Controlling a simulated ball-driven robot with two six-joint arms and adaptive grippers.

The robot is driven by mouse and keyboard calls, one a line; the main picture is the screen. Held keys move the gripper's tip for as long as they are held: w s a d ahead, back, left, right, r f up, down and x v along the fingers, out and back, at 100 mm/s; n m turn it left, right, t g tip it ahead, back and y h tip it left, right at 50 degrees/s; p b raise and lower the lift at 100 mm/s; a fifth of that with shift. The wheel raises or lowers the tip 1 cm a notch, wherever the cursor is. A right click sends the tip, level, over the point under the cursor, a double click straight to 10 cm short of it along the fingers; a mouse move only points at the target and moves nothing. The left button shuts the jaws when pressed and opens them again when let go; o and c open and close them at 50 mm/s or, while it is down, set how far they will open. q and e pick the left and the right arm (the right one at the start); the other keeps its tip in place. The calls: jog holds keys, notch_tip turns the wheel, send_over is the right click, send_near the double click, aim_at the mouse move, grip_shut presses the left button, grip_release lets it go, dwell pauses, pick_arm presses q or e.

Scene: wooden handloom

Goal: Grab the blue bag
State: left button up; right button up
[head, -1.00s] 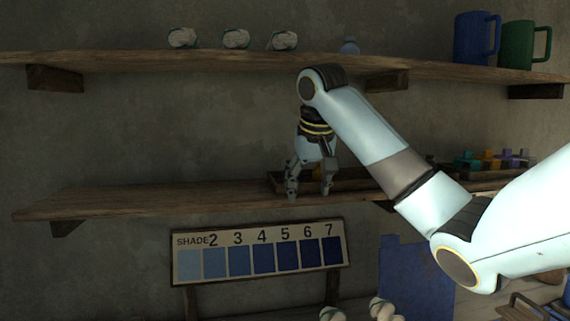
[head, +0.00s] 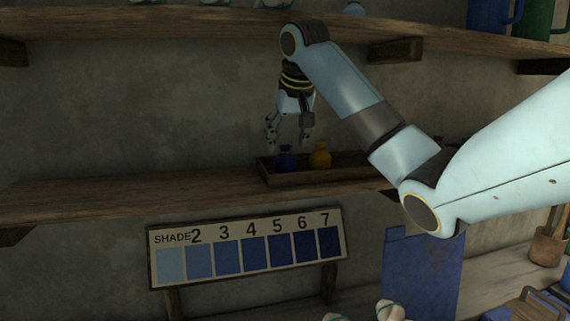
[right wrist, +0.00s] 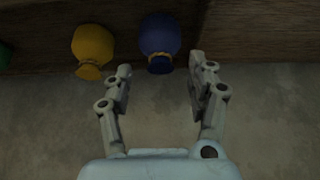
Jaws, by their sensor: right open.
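The blue bag (head: 285,160) stands in a wooden tray (head: 335,178) on the lower shelf, at the tray's left end. It also shows in the right wrist view (right wrist: 160,36), with a tied neck, just beyond the gap between the fingertips. My right gripper (head: 288,146) is open and empty, pointing down close above the blue bag. In the right wrist view its two fingers (right wrist: 160,75) are spread, with the bag not held between them. A yellow bag (head: 320,156) stands just right of the blue one. My left gripper is not in view.
Part of a green thing (right wrist: 5,52) shows beside the yellow bag. The upper shelf (head: 180,32) lies above my right gripper, with a blue mug (head: 488,16) at right. A shade board (head: 247,245) stands below the lower shelf (head: 130,195), whose left part is clear.

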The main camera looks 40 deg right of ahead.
aim_at(286, 146)
jog(key=p+x, duration=0.1)
jog(key=x, duration=0.2)
jog(key=shift+f+p, duration=0.35)
jog(key=shift+f, duration=0.05)
jog(key=shift+w+d+f, duration=0.1)
jog(key=shift+w+f, duration=0.1)
jog(key=shift+f, duration=0.2)
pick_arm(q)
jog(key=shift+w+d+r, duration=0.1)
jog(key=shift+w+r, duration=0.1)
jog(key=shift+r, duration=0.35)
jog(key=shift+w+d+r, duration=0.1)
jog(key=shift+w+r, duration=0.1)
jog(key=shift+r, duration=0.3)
pick_arm(e)
jog(key=shift+c, duration=0.2)
jog(key=shift+c, duration=1.1)
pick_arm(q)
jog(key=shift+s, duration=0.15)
pick_arm(e)
jog(key=c, duration=0.6)
jog(key=shift+r, duration=0.1)
